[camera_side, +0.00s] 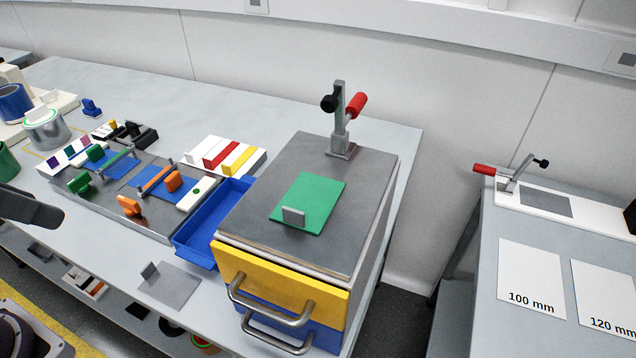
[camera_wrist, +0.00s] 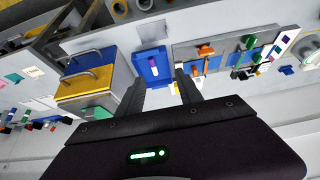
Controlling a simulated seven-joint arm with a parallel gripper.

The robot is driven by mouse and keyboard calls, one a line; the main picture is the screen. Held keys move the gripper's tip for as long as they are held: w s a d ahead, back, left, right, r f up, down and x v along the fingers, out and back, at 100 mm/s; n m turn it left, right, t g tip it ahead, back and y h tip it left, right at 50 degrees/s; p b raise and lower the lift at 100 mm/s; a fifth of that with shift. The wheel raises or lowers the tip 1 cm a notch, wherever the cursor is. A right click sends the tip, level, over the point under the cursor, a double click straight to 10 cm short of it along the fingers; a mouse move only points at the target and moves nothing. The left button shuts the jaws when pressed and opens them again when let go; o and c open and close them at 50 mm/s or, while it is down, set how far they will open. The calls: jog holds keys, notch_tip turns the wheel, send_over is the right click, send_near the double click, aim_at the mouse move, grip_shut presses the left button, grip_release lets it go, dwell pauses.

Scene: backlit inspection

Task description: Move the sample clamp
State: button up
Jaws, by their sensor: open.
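Which piece is the sample clamp is not clear. A clamp with a red handle and black tip (camera_side: 341,125) stands upright at the back of the grey top of a drawer cabinet (camera_side: 300,158). A similar red-handled clamp (camera_side: 506,177) sits on a white board on the right table. Small orange (camera_side: 130,206) and green (camera_side: 81,183) pieces with bars stand on a metal plate (camera_side: 160,213). My gripper (camera_wrist: 160,74) is open in the wrist view, with nothing held between its dark fingers. The blue tray (camera_wrist: 141,55) appears beyond the fingertips, apart from them.
On the cabinet top lies a green plate (camera_side: 318,198) with a small grey upright tab. The cabinet's yellow drawer (camera_side: 275,284) has a protruding handle. The blue tray (camera_side: 190,245) stands beside the cabinet. A gap separates the two tables. Labelled white cards (camera_side: 527,272) lie on the right table.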

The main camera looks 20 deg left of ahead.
jog(key=w+d+r+n+g+h, duration=0.1)
jog(key=w+d, duration=0.1)
jog(key=w, duration=0.1)
jog(key=w+d+r+n+g+h, duration=0.1)
jog(key=w+d, duration=0.1)
jog(key=w, duration=0.1)
jog(key=w+d+r+n+g, duration=0.1)
jog(key=w+d+n, duration=0.1)
jog(key=w, duration=0.1)
jog(key=shift+w+h, duration=0.2)
jog(key=shift+h, duration=0.2)
grip_shut()
jog(key=w+d+f+n+g+h, duration=0.15)
jog(key=w+d+n+h, duration=0.25)
jog(key=w, duration=0.6)
jog(key=w+d+f+n+g+h, duration=0.15)
jog(key=w+d+n+h, duration=0.25)
jog(key=w, duration=0.7)
jog(key=w+f+n+h, duration=0.5)
jog(key=w+n+h, duration=0.1)
jog(key=w, duration=0.4)
jog(key=d+f, duration=0.1)
jog(key=d, duration=0.8)
jog(key=shift+s+f, duration=0.15)
jog(key=shift+f, duration=0.05)
jog(key=shift+r, duration=0.15)
